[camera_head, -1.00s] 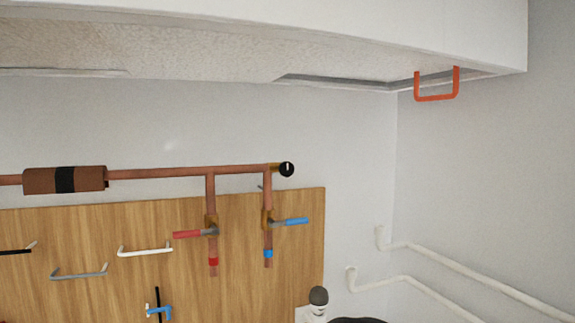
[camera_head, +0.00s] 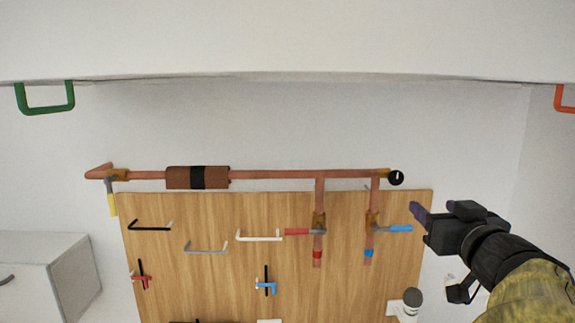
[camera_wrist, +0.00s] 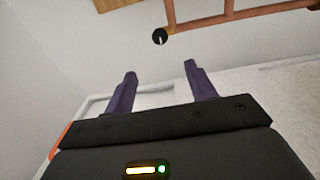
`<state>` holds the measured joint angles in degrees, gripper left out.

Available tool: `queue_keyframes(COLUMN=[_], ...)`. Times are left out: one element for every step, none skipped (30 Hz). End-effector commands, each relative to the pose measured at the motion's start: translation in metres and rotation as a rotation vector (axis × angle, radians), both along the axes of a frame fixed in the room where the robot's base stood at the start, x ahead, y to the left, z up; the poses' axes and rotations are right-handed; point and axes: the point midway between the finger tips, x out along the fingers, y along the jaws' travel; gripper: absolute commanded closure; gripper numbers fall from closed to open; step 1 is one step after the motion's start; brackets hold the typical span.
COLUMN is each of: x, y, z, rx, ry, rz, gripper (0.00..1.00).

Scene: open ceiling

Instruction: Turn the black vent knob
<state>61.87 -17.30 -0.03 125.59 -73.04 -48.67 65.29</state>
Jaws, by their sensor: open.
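The black vent knob (camera_head: 396,178) is round with a white mark and sits at the right end of the horizontal copper pipe (camera_head: 275,174), above the wooden board's right edge. In the wrist view the knob (camera_wrist: 160,36) shows beyond the fingertips, between their lines and nearer the left one. My gripper (camera_head: 424,213) comes in from the lower right, a little below and to the right of the knob, apart from it. Its two purple fingers (camera_wrist: 160,70) are spread with nothing between them in the wrist view.
A red-handled valve (camera_head: 297,232) and a blue-handled valve (camera_head: 398,228) hang below the pipe. A yellow-handled valve (camera_head: 112,200) is at its left end. The wooden board (camera_head: 210,275) carries several handles. A white overhead panel (camera_head: 290,40) spans the top. Bare wall lies around the knob.

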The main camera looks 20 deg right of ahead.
Motion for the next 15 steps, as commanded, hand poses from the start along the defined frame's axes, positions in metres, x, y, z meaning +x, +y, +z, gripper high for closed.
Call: queue_keyframes(x=[-0.001, -0.001, -0.001, 0.000, 0.000, 0.000, 0.000, 0.000, 0.000, 0.001, 0.002, 0.003, 0.005, 0.008, 0.012], y=[0.000, 0.000, 0.001, 0.001, 0.001, 0.000, 0.000, 0.000, 0.000, 0.000, 0.000, -0.001, -0.002, -0.002, -0.004], z=[0.001, 0.001, 0.000, 0.000, 0.000, 0.000, 0.000, 0.000, 0.000, 0.000, 0.000, 0.000, 0.000, 0.000, 0.000], rx=[-0.001, -0.001, -0.001, -0.001, -0.001, -0.001, 0.000, 0.000, 0.000, 0.000, 0.000, 0.000, 0.001, 0.001, 0.000], ry=[0.000, 0.001, 0.001, 0.001, 0.001, 0.001, 0.001, 0.001, 0.001, 0.001, 0.001, 0.001, 0.002, 0.002, 0.003], rz=[0.003, 0.004, 0.004, 0.004, 0.004, 0.004, 0.003, 0.003, 0.003, 0.003, 0.003, 0.003, 0.003, 0.003, 0.003], gripper=[0.44, 0.44, 0.44, 0.44, 0.44, 0.44, 0.44, 0.44, 0.44, 0.44, 0.44, 0.44, 0.44, 0.44, 0.44])
